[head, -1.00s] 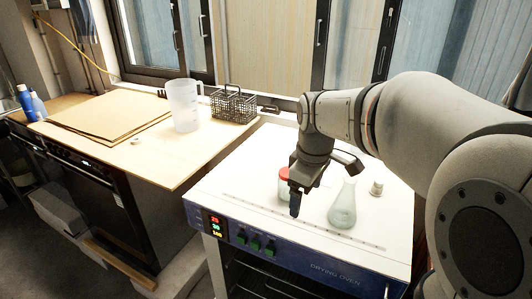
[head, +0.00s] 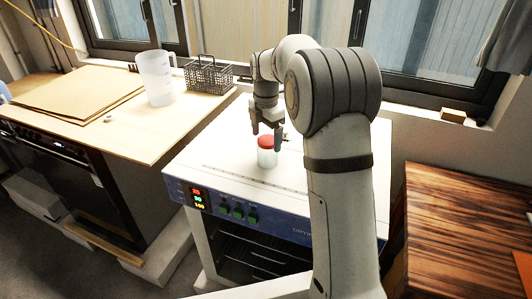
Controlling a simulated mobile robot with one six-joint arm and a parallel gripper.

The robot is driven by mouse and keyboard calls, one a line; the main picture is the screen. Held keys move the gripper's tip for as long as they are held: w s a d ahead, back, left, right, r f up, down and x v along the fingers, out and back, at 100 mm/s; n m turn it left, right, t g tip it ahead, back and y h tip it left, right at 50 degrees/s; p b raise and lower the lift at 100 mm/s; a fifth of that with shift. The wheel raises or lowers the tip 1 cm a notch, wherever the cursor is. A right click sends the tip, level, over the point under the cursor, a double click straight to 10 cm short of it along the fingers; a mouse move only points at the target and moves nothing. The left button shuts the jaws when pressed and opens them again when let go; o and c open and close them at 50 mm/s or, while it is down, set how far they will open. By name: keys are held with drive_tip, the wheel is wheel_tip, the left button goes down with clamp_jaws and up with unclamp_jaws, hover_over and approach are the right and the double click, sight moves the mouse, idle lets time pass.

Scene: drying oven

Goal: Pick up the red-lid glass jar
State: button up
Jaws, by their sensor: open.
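The red-lid glass jar (head: 266,153) stands upright on the white top of the drying oven (head: 225,150). Its red lid faces up and its clear body shows below. My gripper (head: 267,136) is open and points down, just above and behind the lid in the head view. I cannot tell whether the fingers are beside the lid or touching it. The conical flask is not visible now; my arm covers that part of the oven top.
A wooden bench at left holds a clear plastic jug (head: 156,78), a dark wire basket (head: 208,75) and brown boards (head: 75,92). A dark-striped wooden cabinet (head: 455,195) stands at right. Windows close off the back. The oven top's left part is clear.

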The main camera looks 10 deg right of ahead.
sight(267, 148)
drive_tip(key=f, duration=0.5)
drive_tip(key=shift+d, duration=0.2)
drive_tip(key=shift+c, duration=0.5)
drive_tip(key=shift+r, duration=0.1)
drive_tip(key=c, duration=1)
